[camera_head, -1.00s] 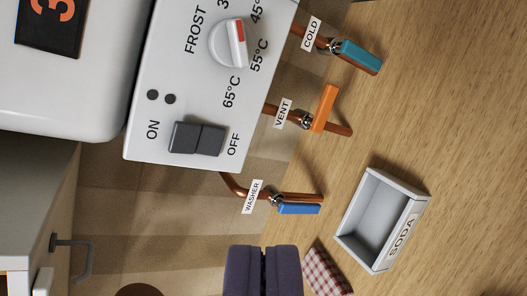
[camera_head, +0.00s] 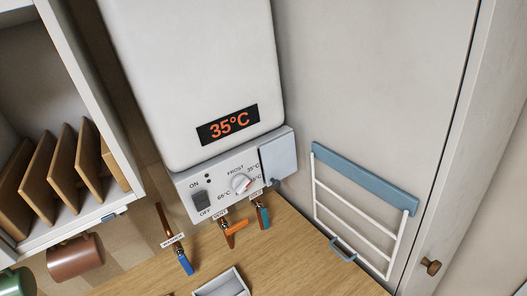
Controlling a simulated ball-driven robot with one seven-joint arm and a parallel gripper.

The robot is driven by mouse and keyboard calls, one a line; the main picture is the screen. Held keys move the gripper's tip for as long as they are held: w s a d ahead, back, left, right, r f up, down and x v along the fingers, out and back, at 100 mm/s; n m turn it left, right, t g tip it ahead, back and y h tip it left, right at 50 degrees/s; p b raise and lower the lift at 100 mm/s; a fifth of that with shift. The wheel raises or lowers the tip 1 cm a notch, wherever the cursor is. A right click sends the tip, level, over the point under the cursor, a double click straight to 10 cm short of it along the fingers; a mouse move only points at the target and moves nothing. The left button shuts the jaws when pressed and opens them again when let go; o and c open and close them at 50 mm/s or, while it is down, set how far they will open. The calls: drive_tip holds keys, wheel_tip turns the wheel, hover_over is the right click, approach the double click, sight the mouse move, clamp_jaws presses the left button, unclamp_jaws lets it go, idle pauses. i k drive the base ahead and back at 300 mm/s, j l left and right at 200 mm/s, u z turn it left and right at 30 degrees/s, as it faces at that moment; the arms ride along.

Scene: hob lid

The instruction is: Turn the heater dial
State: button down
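The heater (camera_head: 190,75) is a large white box with a dark display (camera_head: 228,124) reading 35°C in orange. Below it is a light grey control panel (camera_head: 215,195). The round white dial (camera_head: 240,184) sits on the panel's right part, ringed by the marks FROST, 35°C and 65°C, with others too small to read surely. Its red mark is on the lower right side of the knob; the exact setting is hard to tell. A dark ON/OFF switch (camera_head: 201,201) is left of it. My gripper is not in view.
Blue, orange and teal valve handles (camera_head: 234,232) hang below the panel. A grey flap or box (camera_head: 278,155) is right of the dial. A folding rack (camera_head: 360,205) hangs at right. A shelf with boards (camera_head: 65,165) stands left. A grey tray (camera_head: 222,284) lies on the wooden counter.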

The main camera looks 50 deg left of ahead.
sight(240, 182)
drive_tip(key=i+l+u, duration=0.1)
drive_tip(key=u, duration=0.4)
drive_tip(key=i+l+u, duration=0.2)
drive_tip(key=u, duration=0.25)
